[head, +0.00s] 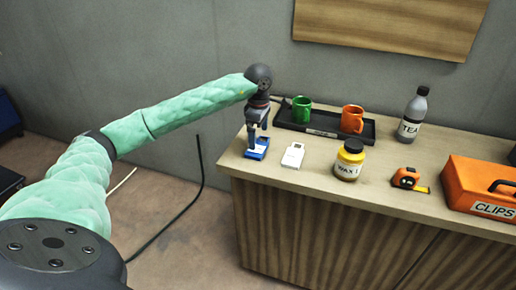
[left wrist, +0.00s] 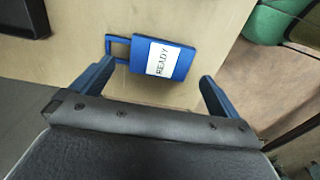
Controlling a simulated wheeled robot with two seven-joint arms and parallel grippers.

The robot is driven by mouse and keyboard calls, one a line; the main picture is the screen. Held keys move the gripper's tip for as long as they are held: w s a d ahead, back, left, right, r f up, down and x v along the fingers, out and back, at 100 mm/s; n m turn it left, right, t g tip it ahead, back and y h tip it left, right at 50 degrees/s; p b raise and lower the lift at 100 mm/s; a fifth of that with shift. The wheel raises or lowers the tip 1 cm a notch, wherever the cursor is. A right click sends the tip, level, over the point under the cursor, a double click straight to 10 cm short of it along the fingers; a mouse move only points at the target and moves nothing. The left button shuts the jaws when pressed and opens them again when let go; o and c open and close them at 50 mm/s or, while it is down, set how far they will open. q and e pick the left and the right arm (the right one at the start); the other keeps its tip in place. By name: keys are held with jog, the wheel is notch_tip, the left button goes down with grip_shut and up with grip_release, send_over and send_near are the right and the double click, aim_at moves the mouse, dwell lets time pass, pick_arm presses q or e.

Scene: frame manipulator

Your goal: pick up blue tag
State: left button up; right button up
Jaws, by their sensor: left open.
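The blue tag (head: 256,149) lies flat near the left end of the wooden counter. In the left wrist view the blue tag (left wrist: 176,60) shows a white label reading READY and a loop handle at its left end. My left gripper (head: 255,139) is right above the tag, pointing down. In the left wrist view its fingers (left wrist: 157,84) are apart, one on each side of the picture, with the tag ahead between them and nothing held. I cannot tell whether the fingertips touch the counter. My right gripper is not in view.
A white tag (head: 293,155) lies just right of the blue one. Behind stands a black tray (head: 325,135) with a green mug (head: 301,109) and an orange mug (head: 352,119). A wax jar (head: 349,160), tape measure (head: 408,178), tea bottle (head: 412,115) and orange clips box (head: 484,184) stand further right.

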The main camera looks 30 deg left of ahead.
aim_at(257, 148)
pick_arm(q)
jog(key=f, duration=0.1)
jog(key=f+p, duration=0.1)
jog(key=f, duration=0.1)
jog(key=shift+s+a+f, duration=0.2)
jog(key=shift+a+f, duration=0.05)
jog(key=shift+f, duration=0.85)
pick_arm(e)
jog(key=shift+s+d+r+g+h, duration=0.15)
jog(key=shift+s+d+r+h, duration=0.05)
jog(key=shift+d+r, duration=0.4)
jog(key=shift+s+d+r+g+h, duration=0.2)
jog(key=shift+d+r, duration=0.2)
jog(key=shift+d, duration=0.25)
pick_arm(q)
jog(key=c, duration=0.8)
jog(key=shift+o, duration=0.2)
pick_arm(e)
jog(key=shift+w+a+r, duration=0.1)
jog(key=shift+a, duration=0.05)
pick_arm(q)
jog(key=shift+r, duration=0.1)
